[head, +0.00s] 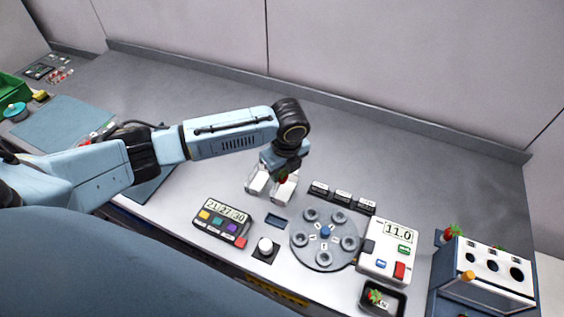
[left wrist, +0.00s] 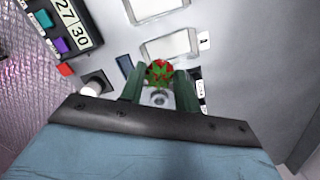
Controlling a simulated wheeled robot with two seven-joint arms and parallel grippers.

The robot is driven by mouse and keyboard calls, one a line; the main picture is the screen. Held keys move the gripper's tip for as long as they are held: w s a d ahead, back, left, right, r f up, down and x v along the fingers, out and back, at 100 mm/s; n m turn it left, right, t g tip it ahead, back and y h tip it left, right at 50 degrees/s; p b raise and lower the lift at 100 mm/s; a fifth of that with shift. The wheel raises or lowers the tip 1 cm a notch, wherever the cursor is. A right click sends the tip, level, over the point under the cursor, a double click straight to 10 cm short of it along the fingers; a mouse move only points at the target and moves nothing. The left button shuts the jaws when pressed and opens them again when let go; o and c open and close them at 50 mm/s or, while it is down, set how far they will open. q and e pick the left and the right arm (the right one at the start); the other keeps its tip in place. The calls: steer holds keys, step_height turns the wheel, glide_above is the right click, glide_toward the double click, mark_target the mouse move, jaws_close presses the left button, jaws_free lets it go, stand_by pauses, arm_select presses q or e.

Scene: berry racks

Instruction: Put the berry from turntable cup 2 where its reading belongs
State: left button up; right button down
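My left gripper (head: 284,178) hangs over the table behind the turntable. In the left wrist view its two dark green fingers (left wrist: 160,85) are closed around a red berry with green leaves (left wrist: 160,72). The berry is a small red spot in the head view (head: 283,180), close to two white square trays (head: 257,183). The grey turntable (head: 325,262) carries several ring-shaped cups, which look empty; the cup numbers are too small to read. The white meter (head: 388,262) right of it displays 11.0. My right gripper is not in view.
A box with coloured buttons (head: 221,222) displays 21, 27, 30. A white round button (head: 265,246) is in front. Three black labelled blocks (head: 343,197) stand behind the turntable. A black tray (head: 393,299) holds a berry. A white rack with holes (head: 487,272) stands right.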

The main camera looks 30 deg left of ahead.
mark_target(282, 183)
arm_select(q)
steer(key=shift+a+f+m, duration=0.1)
steer(key=shift+m, duration=0.3)
step_height(282, 183, down, 3)
steer(key=b, duration=0.3)
steer(key=shift+f+b, duration=0.3)
steer(key=shift+f, duration=1)
steer(key=o, duration=0.7)
steer(key=shift+c, duration=0.2)
step_height(282, 183, up, 6)
steer(key=p, duration=0.6)
steer(key=shift+r, duration=0.1)
